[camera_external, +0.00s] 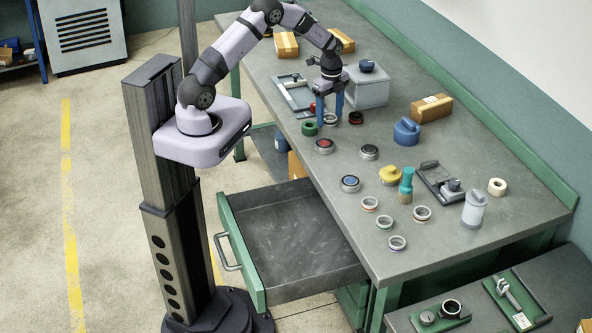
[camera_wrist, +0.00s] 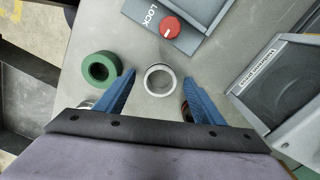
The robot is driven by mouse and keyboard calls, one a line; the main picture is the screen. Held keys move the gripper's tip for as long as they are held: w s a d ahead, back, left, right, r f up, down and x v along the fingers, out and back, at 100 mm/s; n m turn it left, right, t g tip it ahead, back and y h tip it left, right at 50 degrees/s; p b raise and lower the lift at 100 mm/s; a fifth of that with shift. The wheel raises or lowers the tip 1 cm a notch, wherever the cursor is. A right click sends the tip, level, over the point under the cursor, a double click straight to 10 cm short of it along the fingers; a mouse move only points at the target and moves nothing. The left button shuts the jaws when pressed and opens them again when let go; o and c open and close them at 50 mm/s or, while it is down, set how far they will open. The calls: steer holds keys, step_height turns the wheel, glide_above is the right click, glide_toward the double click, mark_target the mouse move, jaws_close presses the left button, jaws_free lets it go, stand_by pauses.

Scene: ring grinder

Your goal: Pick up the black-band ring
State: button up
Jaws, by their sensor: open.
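My gripper (camera_external: 329,122) is open and points down over the far part of the bench. In the wrist view its blue fingertips (camera_wrist: 159,74) stand on either side of a pale metal ring (camera_wrist: 158,79), with gaps between. This ring (camera_external: 330,118) shows partly between the fingers in the external view; its band colour is hard to make out, so I cannot be sure it is the black-band ring. Several other banded rings stand nearer, such as one with a dark top (camera_external: 369,152) and one at the near edge (camera_external: 397,243).
A green tape roll (camera_wrist: 99,67) lies left of the gripper. A grey device with a red knob (camera_wrist: 169,27) and a grey box (camera_external: 368,90) stand beyond. An open drawer (camera_external: 290,240) juts out below.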

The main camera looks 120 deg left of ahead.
steer(key=c, duration=1.2)
step_height(320, 180, up, 10)
steer(key=b, duration=0.3)
